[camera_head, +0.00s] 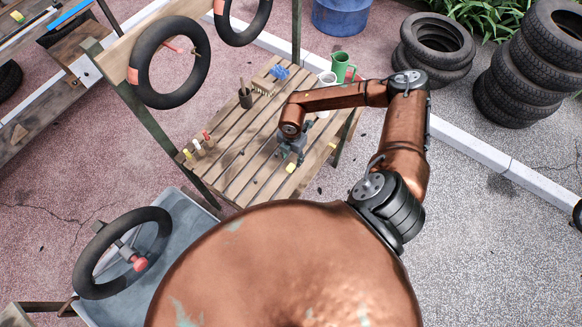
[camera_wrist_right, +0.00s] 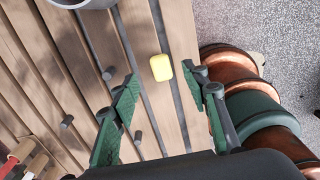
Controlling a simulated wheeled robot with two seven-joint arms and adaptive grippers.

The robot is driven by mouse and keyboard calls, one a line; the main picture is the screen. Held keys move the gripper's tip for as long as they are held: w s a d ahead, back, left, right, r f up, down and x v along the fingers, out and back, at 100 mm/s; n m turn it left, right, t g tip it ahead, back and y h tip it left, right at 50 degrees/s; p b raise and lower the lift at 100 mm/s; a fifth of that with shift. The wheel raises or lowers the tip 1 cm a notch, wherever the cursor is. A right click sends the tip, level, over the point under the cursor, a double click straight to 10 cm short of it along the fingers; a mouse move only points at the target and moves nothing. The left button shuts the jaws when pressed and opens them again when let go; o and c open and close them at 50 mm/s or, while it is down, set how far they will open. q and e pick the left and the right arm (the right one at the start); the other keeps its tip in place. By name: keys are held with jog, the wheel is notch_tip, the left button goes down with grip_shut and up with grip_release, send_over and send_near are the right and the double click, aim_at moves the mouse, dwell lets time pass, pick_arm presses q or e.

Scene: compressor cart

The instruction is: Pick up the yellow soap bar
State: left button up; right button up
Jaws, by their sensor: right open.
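The yellow soap bar (camera_head: 290,168) lies on the wooden slatted table (camera_head: 236,184), near its front right edge. In the right wrist view, the soap bar (camera_wrist_right: 161,67) lies flat on one slat, and its surface is fully in sight. My right gripper (camera_head: 292,156) is above the table close to the soap. In the wrist view my right gripper (camera_wrist_right: 158,88) is open and empty, with green-padded fingers on either side of the soap in the picture. I cannot tell the exact height above it. My left gripper is not in view.
A green mug (camera_head: 341,66) and a white cup (camera_head: 326,79) stand at the table's back right. A dark holder (camera_head: 245,98) and a blue-topped brush (camera_head: 279,72) are at the back. Several small colored-topped items line the left edge. Dark pegs (camera_wrist_right: 108,73) rise near the gripper.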

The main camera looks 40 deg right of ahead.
aim_at(291, 166)
notch_tip(291, 166, down, 6)
jog(key=shift+a+r+p, duration=0.1)
jog(key=shift+p, duration=0.35)
jog(key=shift+c, duration=0.4)
jog(key=c, duration=1.1)
jog(key=shift+o, duration=0.2)
